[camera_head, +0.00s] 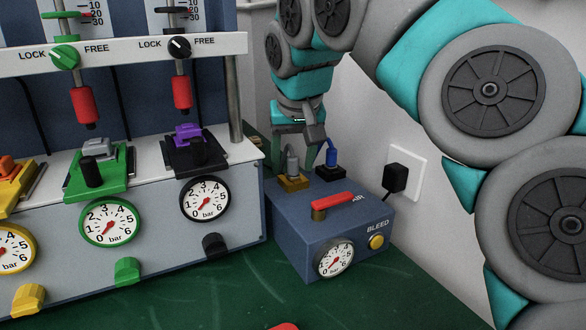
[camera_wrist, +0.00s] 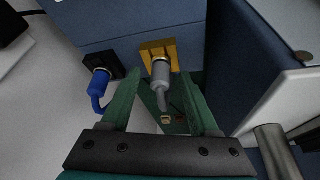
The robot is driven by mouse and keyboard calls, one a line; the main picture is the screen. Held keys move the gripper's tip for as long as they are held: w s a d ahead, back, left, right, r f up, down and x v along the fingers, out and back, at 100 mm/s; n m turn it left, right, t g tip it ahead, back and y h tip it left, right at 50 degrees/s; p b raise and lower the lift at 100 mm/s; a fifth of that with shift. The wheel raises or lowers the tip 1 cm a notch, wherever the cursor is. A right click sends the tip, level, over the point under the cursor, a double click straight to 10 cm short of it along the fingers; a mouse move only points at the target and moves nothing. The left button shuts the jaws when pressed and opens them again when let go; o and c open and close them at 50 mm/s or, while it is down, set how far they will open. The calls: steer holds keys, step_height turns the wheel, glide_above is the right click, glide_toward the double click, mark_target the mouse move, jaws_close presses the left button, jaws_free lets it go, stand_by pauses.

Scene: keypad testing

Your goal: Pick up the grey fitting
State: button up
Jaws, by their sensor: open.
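The grey fitting (camera_wrist: 161,75) stands on a brass-coloured block, with a bent grey tail curving away from it. It also shows in the head view (camera_head: 292,161), on top of the blue box beside the blue fitting (camera_head: 331,154). My gripper (camera_wrist: 159,78) is open, with one green finger on either side of the grey fitting in the wrist view. I cannot tell whether either finger touches it. In the head view my gripper (camera_head: 304,135) is just above and behind the two fittings, its fingertips partly hidden.
The blue box (camera_head: 300,232) carries a red-handled valve (camera_head: 332,200), a gauge and a yellow button. The test rig (camera_head: 150,250) with gauges and coloured knobs stands close to its left. A wall socket with a black plug (camera_head: 395,178) is at right.

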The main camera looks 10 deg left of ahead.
jaws_close()
stand_by(0.5)
